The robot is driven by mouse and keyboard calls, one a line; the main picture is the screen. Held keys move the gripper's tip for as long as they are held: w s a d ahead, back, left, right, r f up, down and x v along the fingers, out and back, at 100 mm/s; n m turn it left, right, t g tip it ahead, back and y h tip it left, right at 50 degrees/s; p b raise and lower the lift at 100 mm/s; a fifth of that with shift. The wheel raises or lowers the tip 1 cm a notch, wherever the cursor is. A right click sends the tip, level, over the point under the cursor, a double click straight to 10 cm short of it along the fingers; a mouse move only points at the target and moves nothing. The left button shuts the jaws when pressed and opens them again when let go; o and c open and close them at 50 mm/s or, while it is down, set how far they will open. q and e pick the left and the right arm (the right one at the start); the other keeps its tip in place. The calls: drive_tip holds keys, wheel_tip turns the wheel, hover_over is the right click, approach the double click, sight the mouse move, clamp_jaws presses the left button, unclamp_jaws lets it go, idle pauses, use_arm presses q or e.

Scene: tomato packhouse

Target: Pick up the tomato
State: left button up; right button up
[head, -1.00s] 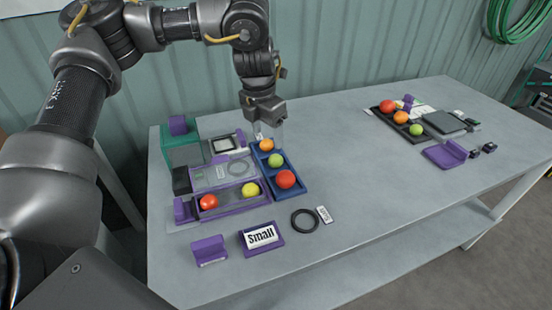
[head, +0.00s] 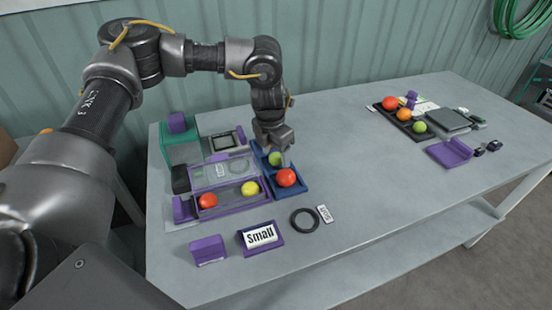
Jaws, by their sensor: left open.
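My left gripper (head: 277,157) is open, pointing down over the blue tray (head: 299,191). Its pale, see-through fingers are at the green tomato (head: 275,160) in the tray's middle; I cannot tell whether they touch it. A large red tomato (head: 286,178) lies at the tray's near end. The orange tomato at the tray's far end is hidden behind my gripper. A red tomato (head: 207,201) and a yellow tomato (head: 249,189) lie in the purple-edged tray (head: 230,206) to the left. My right gripper is out of view.
A "Small" sign (head: 261,237), a purple block (head: 208,250) and a black ring (head: 304,220) lie in front. A green-and-purple device (head: 181,141) stands at the back left. A dark tray (head: 408,126) with several tomatoes is at the right. The table's middle is clear.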

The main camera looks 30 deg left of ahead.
use_arm(q)
drive_tip(key=c, duration=0.8)
drive_tip(key=shift+r, duration=0.1)
drive_tip(key=shift+c, duration=0.2)
